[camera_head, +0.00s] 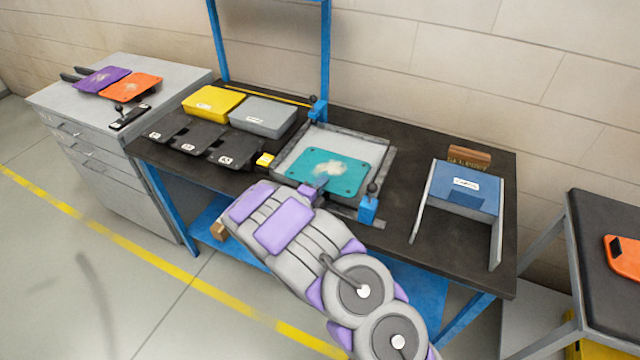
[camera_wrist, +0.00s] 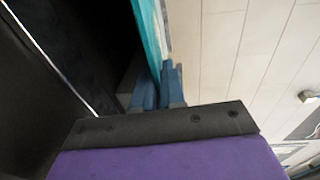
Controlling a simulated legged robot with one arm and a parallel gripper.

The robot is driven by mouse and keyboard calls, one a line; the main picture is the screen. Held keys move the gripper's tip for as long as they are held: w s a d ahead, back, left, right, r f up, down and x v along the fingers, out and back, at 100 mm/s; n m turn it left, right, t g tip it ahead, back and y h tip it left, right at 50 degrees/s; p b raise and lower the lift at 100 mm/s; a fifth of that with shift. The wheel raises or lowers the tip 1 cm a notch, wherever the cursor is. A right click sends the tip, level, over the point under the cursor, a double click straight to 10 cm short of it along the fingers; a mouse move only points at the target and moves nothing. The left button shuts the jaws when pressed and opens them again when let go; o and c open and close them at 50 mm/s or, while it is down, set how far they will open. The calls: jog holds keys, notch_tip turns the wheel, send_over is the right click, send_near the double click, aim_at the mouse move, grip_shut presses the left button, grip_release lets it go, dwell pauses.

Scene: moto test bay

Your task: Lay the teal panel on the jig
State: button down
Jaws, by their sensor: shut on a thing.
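The teal panel (camera_head: 310,162), with a pale smudge on its face, is over the grey jig (camera_head: 376,150). Whether it touches the jig's bed or hovers just above cannot be told. My gripper (camera_head: 322,184) is at the panel's near edge, shut on it. In the wrist view the panel (camera_wrist: 150,35) shows edge-on as a teal strip running up from my gripper (camera_wrist: 159,80). Blue clamps stand at the jig's far corner (camera_head: 317,108) and near right corner (camera_head: 369,206). My arm hides part of the jig's near side.
A yellow bin (camera_head: 212,103), a grey bin (camera_head: 262,116) and black trays (camera_head: 188,140) stand left of the jig. A blue stand (camera_head: 465,190) is at right. Purple (camera_head: 100,80) and orange (camera_head: 131,87) panels lie on the left cabinet. Bare bench separates jig and stand.

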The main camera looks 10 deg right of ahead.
jog(key=shift+d, duration=0.3)
jog(key=c, duration=1.2)
grip_release()
jog(key=shift+a, duration=0.25)
jog(key=shift+o, duration=0.4)
jog(key=shift+o, duration=0.2)
jog(key=shift+d, duration=0.15)
jog(key=shift+f+p, duration=0.3)
jog(key=shift+f, duration=0.45)
jog(key=shift+f+p+v, duration=0.2)
jog(key=shift+p+v, duration=0.75)
jog(key=shift+v, duration=0.9)
jog(key=shift+f+p+v, duration=0.2)
jog(key=shift+p+v, duration=0.7)
jog(key=shift+v, duration=0.95)
jog(key=shift+s+d, duration=0.1)
jog(key=shift+s, duration=0.1)
